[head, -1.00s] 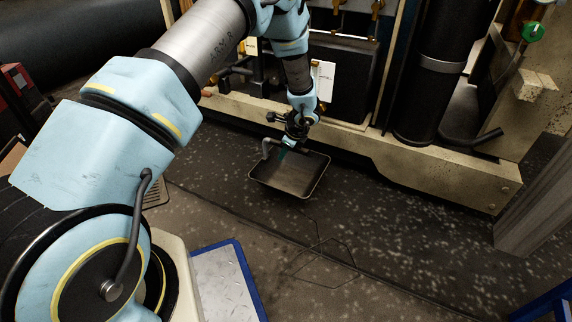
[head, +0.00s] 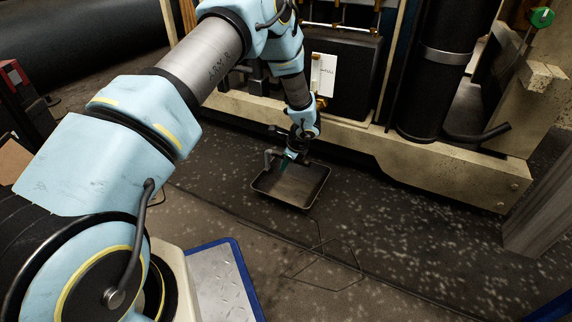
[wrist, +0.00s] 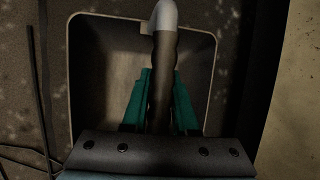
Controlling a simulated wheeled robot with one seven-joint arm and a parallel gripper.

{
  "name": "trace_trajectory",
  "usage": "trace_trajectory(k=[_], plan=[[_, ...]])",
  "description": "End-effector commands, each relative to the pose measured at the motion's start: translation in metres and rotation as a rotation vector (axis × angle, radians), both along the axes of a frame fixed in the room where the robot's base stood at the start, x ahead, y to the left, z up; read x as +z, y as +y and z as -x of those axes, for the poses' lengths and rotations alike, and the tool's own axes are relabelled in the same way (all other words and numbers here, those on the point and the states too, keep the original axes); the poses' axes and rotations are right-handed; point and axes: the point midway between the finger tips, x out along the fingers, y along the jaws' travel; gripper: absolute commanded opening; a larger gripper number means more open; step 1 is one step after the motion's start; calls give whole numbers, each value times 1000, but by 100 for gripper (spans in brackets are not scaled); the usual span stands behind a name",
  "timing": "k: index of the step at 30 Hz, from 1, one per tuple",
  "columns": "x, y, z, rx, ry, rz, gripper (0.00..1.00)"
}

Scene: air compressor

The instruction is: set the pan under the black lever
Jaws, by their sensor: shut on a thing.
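The pan (head: 300,187) is a shallow, dark rectangular tray with a lighter rim. It is empty and roughly level, on or just above the floor; I cannot tell which. Its grey bent handle (head: 268,158) rises at the back left. My gripper (head: 286,163) is at that handle. In the wrist view, the green fingers of my gripper (wrist: 163,78) are shut on the handle (wrist: 163,45), with the pan (wrist: 110,60) below. A bent black bar (head: 482,135) juts from the compressor's base at right; I cannot tell if it is the black lever.
The compressor's beige base beam (head: 440,168) runs behind and right of the pan. A tall black cylinder (head: 437,90) stands on it. A grey post (head: 540,220) is at far right. Speckled floor (head: 400,230) is open in front and right. A thin wire outline (head: 325,262) lies nearer.

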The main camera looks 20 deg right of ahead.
Motion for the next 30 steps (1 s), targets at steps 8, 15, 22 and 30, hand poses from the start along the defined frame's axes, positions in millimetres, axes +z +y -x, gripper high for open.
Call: trace_trajectory(k=[8, 15, 22, 30], plan=[[-2, 0, 0, 0, 0, 0, 51], [-2, 0, 0, 0, 0, 0, 57], [14, -2, 5, -2, 0, 0, 57], [66, -7, 28, -1, -1, 0, 57]])
